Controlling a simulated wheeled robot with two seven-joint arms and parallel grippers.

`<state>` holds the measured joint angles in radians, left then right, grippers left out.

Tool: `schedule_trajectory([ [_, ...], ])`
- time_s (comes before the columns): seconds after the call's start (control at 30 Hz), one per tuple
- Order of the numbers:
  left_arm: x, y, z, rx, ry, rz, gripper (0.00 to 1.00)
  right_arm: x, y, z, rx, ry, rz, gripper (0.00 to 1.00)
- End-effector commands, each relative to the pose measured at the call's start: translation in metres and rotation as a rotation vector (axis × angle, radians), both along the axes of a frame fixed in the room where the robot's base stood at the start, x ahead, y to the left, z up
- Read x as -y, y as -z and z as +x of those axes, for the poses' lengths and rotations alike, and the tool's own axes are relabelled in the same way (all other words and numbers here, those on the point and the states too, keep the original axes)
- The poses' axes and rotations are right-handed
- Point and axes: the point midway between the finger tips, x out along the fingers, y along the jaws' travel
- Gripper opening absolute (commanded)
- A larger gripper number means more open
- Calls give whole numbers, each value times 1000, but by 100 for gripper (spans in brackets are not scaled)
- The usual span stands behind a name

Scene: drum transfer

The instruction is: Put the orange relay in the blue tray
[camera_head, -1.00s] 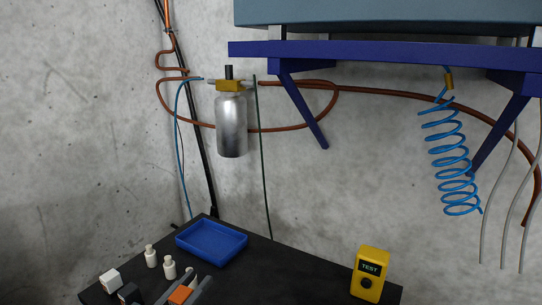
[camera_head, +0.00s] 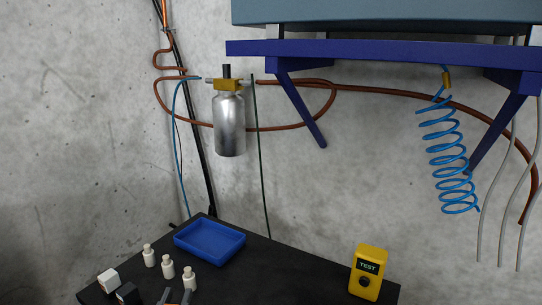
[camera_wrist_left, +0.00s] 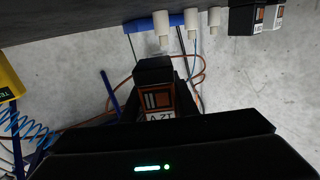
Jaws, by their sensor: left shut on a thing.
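The orange relay (camera_wrist_left: 157,101) shows in the left wrist view, with a black end and an orange, white-marked face. My left gripper (camera_wrist_left: 160,88) is shut on it there, the dark fingers partly lost against the black parts. In the head view only the fingertips of my left gripper (camera_head: 177,297) show at the bottom edge, with a sliver of orange between them. The blue tray (camera_head: 210,259) lies empty on the dark table, up and right of the fingertips. It shows in the left wrist view as a blue strip (camera_wrist_left: 143,25). My right gripper is out of view.
Three white bottle-like pieces (camera_head: 168,267) stand between the gripper and the tray's left side. A white block (camera_head: 108,281) and a dark block (camera_head: 127,293) lie at left. A yellow test box (camera_head: 368,272) stands at right; the dark table (camera_head: 290,275) between is clear.

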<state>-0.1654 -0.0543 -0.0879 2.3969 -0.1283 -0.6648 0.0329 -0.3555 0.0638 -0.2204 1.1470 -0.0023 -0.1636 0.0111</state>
Motion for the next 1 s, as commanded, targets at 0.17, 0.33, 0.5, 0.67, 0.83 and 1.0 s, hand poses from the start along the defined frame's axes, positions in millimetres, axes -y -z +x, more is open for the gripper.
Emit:
schedule_trajectory([
  [0.17,0,0,0,1,1,0,3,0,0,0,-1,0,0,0],
  [0.33,1,-1,1,2,6,0,3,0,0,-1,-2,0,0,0],
  [0.5,4,-6,4,12,42,0,3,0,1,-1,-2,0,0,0],
  [0.67,11,-14,9,26,120,-2,3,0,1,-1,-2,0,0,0],
  [0.83,23,-26,14,36,239,-5,3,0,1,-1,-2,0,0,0],
  [1.0,33,-37,15,31,364,-4,3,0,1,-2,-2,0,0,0],
])
